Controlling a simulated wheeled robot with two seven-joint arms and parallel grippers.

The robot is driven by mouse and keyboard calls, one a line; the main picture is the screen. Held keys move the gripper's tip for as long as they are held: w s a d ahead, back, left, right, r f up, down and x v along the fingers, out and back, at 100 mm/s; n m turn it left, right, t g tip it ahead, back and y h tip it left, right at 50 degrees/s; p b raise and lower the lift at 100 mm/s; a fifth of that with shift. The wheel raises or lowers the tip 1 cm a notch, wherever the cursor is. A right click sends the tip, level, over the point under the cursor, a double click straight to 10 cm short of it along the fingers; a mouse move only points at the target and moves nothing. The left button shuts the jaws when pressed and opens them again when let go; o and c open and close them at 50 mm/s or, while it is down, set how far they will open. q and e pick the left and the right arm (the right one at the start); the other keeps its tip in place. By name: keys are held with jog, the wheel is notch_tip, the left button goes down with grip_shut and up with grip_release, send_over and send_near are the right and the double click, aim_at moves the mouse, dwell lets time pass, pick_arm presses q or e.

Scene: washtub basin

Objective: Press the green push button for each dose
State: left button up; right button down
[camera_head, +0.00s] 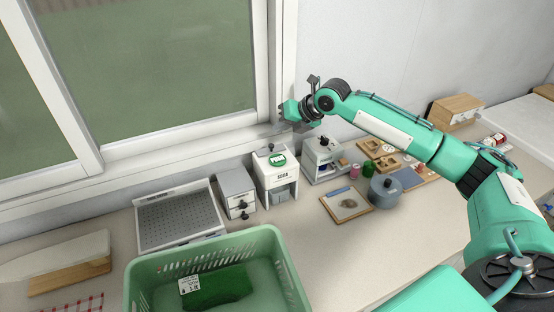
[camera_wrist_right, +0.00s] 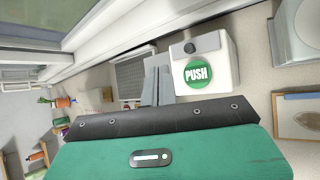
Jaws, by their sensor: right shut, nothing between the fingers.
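The green push button (camera_head: 278,160) sits on the sloped top of a white dispenser (camera_head: 279,186) near the window wall. In the right wrist view the round green button (camera_wrist_right: 198,73) reads "PUSH", on the white dispenser top (camera_wrist_right: 226,55). My right gripper (camera_head: 278,126) is above and behind the dispenser, by the window frame. In the wrist view its fingers (camera_wrist_right: 158,86) are together and empty, just left of the button and apart from it in the picture. My left gripper is not in view.
A green basket (camera_head: 208,246) stands in front of the dispenser, holding a labelled green item. A grey drawer box (camera_head: 236,190) stands left of the dispenser, and another white machine (camera_head: 323,157) stands right. A framed board (camera_head: 346,205) and grey pot (camera_head: 384,190) lie farther right.

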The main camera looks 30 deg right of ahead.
jog(key=f+b, duration=0.1)
jog(key=f, duration=0.1)
jog(key=b, duration=0.5)
send_over(280, 160)
notch_tip(280, 160, down, 5)
jog(key=shift+s+d+r, duration=0.1)
jog(key=shift+s, duration=0.05)
jog(key=shift+f, duration=0.75)
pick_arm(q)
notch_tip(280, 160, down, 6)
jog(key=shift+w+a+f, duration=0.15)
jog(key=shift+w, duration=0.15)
pick_arm(e)
jog(key=shift+f, duration=0.2)
jog(key=shift+f, duration=0.1)
jog(key=shift+f, duration=0.3)
